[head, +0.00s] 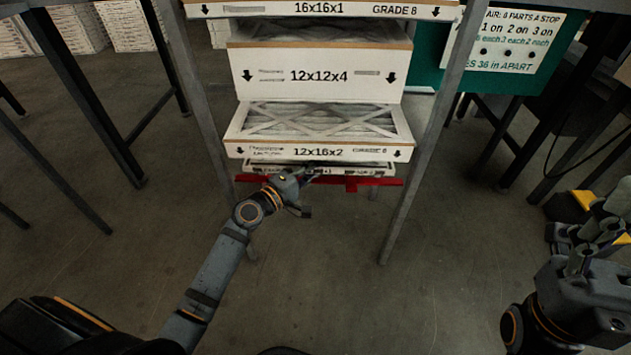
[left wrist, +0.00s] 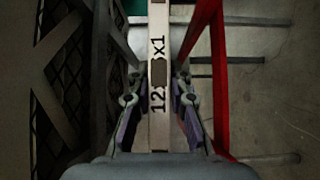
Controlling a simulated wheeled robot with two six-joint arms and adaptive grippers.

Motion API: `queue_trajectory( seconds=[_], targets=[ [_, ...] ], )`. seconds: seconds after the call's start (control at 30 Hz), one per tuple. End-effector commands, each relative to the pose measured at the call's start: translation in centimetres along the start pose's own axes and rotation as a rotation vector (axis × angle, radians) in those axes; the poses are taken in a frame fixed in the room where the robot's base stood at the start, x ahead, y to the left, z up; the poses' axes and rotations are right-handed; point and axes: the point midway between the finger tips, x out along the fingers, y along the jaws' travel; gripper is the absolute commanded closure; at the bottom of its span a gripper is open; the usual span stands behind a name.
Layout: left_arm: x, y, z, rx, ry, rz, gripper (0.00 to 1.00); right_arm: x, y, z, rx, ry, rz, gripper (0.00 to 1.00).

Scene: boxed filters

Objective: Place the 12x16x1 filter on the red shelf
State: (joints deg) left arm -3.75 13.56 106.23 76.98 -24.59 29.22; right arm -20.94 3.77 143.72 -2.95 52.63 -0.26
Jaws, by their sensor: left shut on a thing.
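The thin white 12x16x1 filter (head: 262,167) lies level just above the red shelf (head: 375,182), low in the rack. My left gripper (head: 306,175) is shut on its front edge. The red shelf frame (left wrist: 217,85) runs close along the right there. I cannot tell whether the filter touches the shelf. My right gripper (head: 590,238) is at the right edge, away from the rack; its jaw state is unclear.
A 12x16x2 filter (head: 320,151) sits close above, then a 12x12x4 box (head: 320,76) and a 16x16x1 box (head: 320,9). Grey rack posts (head: 420,150) stand on both sides. The floor in front of the rack is clear.

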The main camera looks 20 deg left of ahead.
Motion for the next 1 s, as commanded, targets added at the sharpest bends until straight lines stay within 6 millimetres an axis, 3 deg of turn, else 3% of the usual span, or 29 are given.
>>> queue_trajectory(
  seconds=[0.13,0.33,0.7,0.73,0.8,0.9,1.0],
  targets=[
    [0.0,-0.5,0.0,0.001,0.0,0.001,1.0,-0.3,-0.1,0.0,-0.002,0.003,-0.001,0.42],
    [0.0,-4.2,0.0,0.001,0.001,0.0,1.0,-3.2,-0.6,0.3,-0.014,0.0,-0.011,0.42],
    [0.3,-4.2,-0.2,0.002,0.0,0.001,1.0,-3.4,-0.7,0.4,-0.017,-0.004,-0.012,0.42],
    [0.2,-4.2,-0.2,0.001,0.0,0.0,0.81,-3.4,-0.7,0.4,-0.017,-0.005,-0.013,0.42],
    [0.2,-4.1,-0.2,0.001,0.0,0.0,0.71,-3.3,-0.7,0.4,-0.017,-0.005,-0.013,0.42],
    [0.2,-4.1,-0.2,0.001,0.0,0.0,0.59,-3.3,-0.7,0.4,-0.017,-0.005,-0.013,0.42],
    [0.2,-4.1,-0.2,0.001,0.0,0.0,0.59,-3.3,-0.7,0.4,-0.017,-0.004,-0.013,0.42]
  ],
)
